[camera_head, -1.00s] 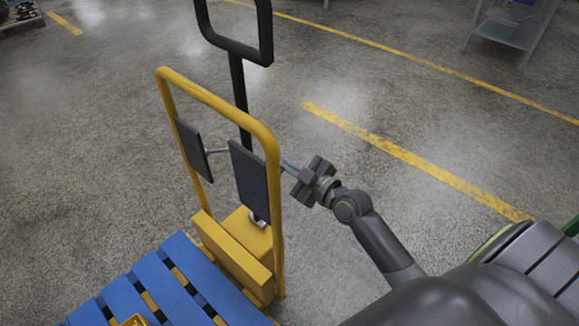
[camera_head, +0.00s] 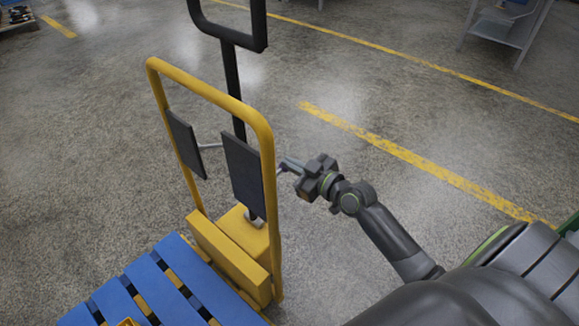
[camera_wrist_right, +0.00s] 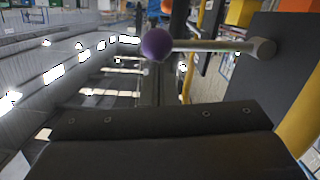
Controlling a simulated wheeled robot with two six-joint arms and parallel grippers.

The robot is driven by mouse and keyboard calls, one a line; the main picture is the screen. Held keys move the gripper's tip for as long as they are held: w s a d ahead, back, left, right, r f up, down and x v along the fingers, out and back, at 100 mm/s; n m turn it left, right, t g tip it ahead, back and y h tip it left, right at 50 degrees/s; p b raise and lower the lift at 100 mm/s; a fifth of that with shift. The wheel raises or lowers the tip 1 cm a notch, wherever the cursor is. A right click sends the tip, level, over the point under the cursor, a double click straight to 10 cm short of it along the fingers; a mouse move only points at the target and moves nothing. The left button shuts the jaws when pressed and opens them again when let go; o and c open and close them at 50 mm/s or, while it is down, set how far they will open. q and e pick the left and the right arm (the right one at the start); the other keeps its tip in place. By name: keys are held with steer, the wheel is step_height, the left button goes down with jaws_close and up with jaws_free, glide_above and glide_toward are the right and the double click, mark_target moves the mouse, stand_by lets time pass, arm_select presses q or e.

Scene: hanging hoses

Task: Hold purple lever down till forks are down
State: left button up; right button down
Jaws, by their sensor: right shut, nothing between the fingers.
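The purple lever's round knob (camera_wrist_right: 156,43) shows in the right wrist view, on a grey rod (camera_wrist_right: 215,46) that runs right to a dark panel. My right gripper (camera_wrist_right: 160,112) is shut and empty, with the knob beyond its dark fingers. I cannot tell whether they touch. In the head view my right gripper (camera_head: 291,165) is beside the right side of the yellow frame (camera_head: 263,130), close to the lever's end. The knob's colour does not show there. The forks are mostly hidden under the blue pallet (camera_head: 155,283), so their height is unclear. My left gripper is out of view.
The jack's black handle (camera_head: 233,80) stands behind the yellow frame. Two dark panels, one on the left (camera_head: 186,143) and one on the right (camera_head: 243,175), are on the frame. Open floor lies to the right, with a grey table (camera_head: 500,30) far off.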

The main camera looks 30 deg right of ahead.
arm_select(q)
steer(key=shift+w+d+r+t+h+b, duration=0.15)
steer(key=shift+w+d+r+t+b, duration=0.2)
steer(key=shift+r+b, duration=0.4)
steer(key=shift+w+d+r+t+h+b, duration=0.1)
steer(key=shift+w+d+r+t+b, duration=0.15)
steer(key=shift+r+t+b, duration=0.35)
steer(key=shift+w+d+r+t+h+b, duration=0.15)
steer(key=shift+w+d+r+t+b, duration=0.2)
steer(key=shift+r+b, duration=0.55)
arm_select(e)
steer(key=shift+w+d+f+m+y, duration=0.1)
steer(key=shift+d+f+m+y, duration=0.1)
steer(key=shift+f+m, duration=0.8)
steer(key=shift+w+d+f+m+y, duration=0.1)
steer(key=shift+d+f+m, duration=0.1)
steer(key=shift+f+m, duration=0.8)
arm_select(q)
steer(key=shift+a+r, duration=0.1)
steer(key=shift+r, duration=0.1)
arm_select(e)
steer(key=shift+s+f, duration=0.15)
steer(key=shift+f, duration=0.1)
steer(key=shift+r, duration=0.1)
